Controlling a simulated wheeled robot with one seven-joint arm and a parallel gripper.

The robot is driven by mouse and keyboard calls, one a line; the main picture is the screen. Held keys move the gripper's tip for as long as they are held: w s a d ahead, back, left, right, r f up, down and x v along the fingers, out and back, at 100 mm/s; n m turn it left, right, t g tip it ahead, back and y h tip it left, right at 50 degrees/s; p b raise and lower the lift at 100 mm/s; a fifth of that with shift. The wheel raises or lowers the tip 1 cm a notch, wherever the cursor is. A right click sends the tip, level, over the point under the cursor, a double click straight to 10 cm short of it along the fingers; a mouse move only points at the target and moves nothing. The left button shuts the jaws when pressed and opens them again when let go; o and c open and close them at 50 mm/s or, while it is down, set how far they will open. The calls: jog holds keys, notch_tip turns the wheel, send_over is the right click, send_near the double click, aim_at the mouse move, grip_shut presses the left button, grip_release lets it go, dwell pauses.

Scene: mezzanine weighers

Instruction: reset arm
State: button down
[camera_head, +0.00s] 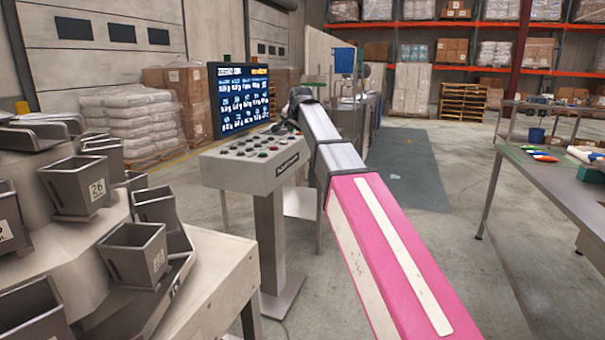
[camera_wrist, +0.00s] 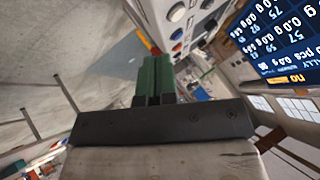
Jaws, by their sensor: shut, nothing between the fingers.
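My arm reaches forward across the middle of the head view, over the right side of the control console (camera_head: 262,157). In that view the end of my arm is small and its fingers cannot be made out. In the wrist view my gripper (camera_wrist: 154,75) shows two green fingers side by side, shut, with nothing held between them. The console's panel of buttons (camera_wrist: 180,25) is close by in the wrist view, just right of the fingertips. The screen (camera_wrist: 278,38) is at the upper right there, and it also stands behind the console in the head view (camera_head: 239,100).
A weigher with several metal buckets (camera_head: 80,190) fills the left. A steel table (camera_head: 550,175) with small coloured items stands at the right. Stacked white sacks (camera_head: 130,125) and cartons (camera_head: 182,95) stand behind. The floor (camera_head: 410,165) between console and table is clear.

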jog(key=s+d+f+n+g+h, duration=0.1)
jog(key=s+d+f, duration=0.35)
jog(key=f, duration=0.65)
jog(key=s+d+f+n+g, duration=0.15)
jog(key=s+d+f, duration=0.3)
jog(key=f, duration=0.55)
jog(key=s+d+f+g+h, duration=0.15)
jog(key=s+d+f, duration=0.3)
jog(key=f, duration=0.65)
jog(key=s+d+f+n+g, duration=0.1)
jog(key=s+d+f, duration=0.3)
jog(key=s+f, duration=0.5)
jog(key=s+d+f+n+g, duration=0.2)
jog(key=s+d+f, duration=0.3)
jog(key=s+f, duration=0.5)
jog(key=shift+s+d+g, duration=0.25)
jog(key=shift+s+g, duration=0.6)
jog(key=shift+g, duration=0.05)
